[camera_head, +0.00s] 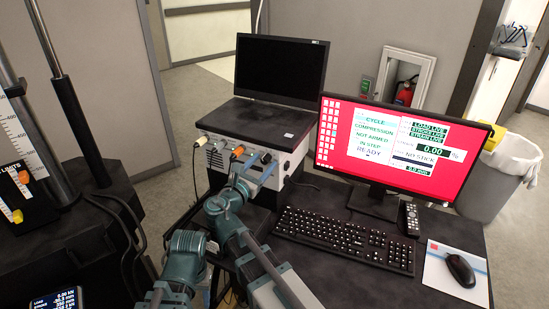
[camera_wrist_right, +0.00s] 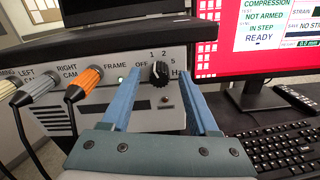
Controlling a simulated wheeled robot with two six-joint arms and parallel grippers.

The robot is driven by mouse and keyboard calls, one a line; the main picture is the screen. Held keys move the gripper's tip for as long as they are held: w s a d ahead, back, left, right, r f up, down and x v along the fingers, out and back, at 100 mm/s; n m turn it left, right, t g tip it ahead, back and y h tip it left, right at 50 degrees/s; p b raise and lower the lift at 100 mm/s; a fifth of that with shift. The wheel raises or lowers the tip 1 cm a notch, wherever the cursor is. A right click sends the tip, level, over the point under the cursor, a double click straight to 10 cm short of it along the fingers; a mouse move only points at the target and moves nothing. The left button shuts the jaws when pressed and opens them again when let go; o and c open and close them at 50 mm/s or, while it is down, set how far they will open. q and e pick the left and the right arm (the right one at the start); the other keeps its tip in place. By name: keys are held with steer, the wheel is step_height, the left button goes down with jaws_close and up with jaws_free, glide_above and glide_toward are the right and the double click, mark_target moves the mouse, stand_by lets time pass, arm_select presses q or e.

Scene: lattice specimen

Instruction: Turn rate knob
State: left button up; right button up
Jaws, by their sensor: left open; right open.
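The rate knob (camera_wrist_right: 159,73) is a black ribbed dial on the pale front panel of the instrument box in the right wrist view. OFF, 1, 2, 5 and Hz are printed around it. Its white mark seems to point up, near 1. My right gripper (camera_wrist_right: 161,80) is open, with one blue finger on each side of the knob. I cannot tell whether either finger touches it. In the head view my right gripper (camera_head: 255,168) is at the box's front, and the knob is hard to make out. My left gripper's fingers are not seen.
A red-screened monitor (camera_head: 345,165), keyboard (camera_head: 345,238) and mouse (camera_head: 460,270) are to the right.

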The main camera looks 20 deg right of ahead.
steer(key=shift+w+d, duration=0.2)
steer(key=shift+w, duration=0.1)
jaws_close()
